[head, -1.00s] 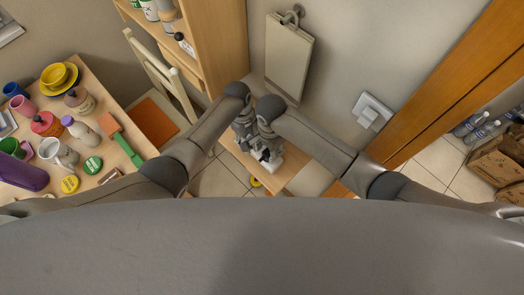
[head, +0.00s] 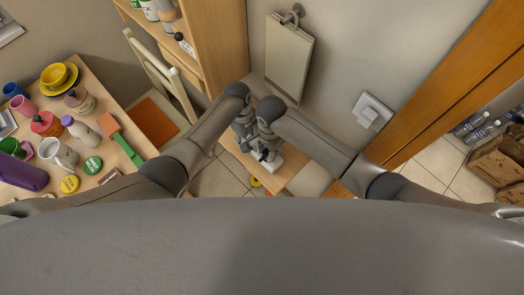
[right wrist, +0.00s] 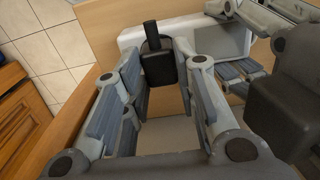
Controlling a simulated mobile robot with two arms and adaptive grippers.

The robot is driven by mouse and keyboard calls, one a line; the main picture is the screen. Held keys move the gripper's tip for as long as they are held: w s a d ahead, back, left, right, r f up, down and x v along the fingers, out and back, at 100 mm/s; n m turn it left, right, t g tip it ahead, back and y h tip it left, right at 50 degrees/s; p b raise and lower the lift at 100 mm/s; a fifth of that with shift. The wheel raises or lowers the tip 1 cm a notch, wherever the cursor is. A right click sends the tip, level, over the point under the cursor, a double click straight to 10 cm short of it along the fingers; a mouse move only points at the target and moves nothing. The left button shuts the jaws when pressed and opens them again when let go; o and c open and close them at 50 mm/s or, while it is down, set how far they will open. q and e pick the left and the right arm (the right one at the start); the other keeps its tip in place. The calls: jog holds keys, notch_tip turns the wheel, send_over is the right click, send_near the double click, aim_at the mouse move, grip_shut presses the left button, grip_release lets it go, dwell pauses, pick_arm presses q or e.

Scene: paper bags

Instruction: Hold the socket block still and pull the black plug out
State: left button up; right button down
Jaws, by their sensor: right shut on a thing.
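The white socket block (right wrist: 188,33) lies on a small wooden table; in the head view only a bit of it (head: 274,164) shows under my grippers. The black plug (right wrist: 158,68) is at the block's near side, between the fingers of my right gripper (right wrist: 160,72), which is shut on it. I cannot tell how far the plug sits in the block. My left gripper (right wrist: 232,42) reaches in from the right in the wrist view, with one finger at the block's far edge and one at its near edge. In the head view my right gripper (head: 266,152) is close beside the left one.
The small table (head: 285,174) is narrow, with a wall behind it. A cluttered table (head: 110,157) stands at left, and paper bags (head: 497,160) at far right.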

jog(key=shift+r, duration=0.65)
jog(key=shift+r, duration=1.9)
jog(key=s+a+f, duration=0.2)
jog(key=s+a, duration=0.1)
jog(key=s, duration=0.9)
send_over(300, 157)
notch_tip(300, 157, down, 2)
jog(key=f, duration=0.4)
jog(key=shift+s+a+f, duration=0.15)
jog(key=shift+s, duration=0.1)
jog(key=shift+w+f, duration=0.15)
jog(key=shift+f, duration=0.25)
